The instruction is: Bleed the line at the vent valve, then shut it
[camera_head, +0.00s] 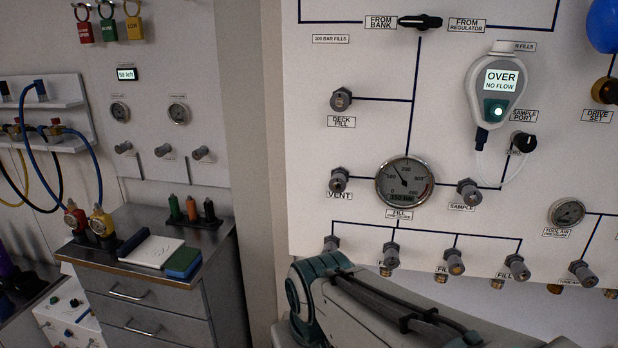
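The vent valve (340,180) is a small dark grey knob on the white fill panel (310,110), with a VENT label (339,196) below it. A dark line runs from it to the round fill pressure gauge (405,183) on its right. The gauge needle points to the upper left. I cannot tell from this view whether the vent valve is open or shut. My arm crosses the bottom of the view, below the panel's lower valves. My gripper is out of the frame, and nothing is seen touching the vent valve.
The deck fill valve (341,99) is above and the sample valve (468,192) to the right. Several fill valves line the panel's lower edge. A handheld analyser (495,88) reads OVER, NO FLOW. A steel drawer cabinet (150,285) stands at left. Space before the vent valve looks clear.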

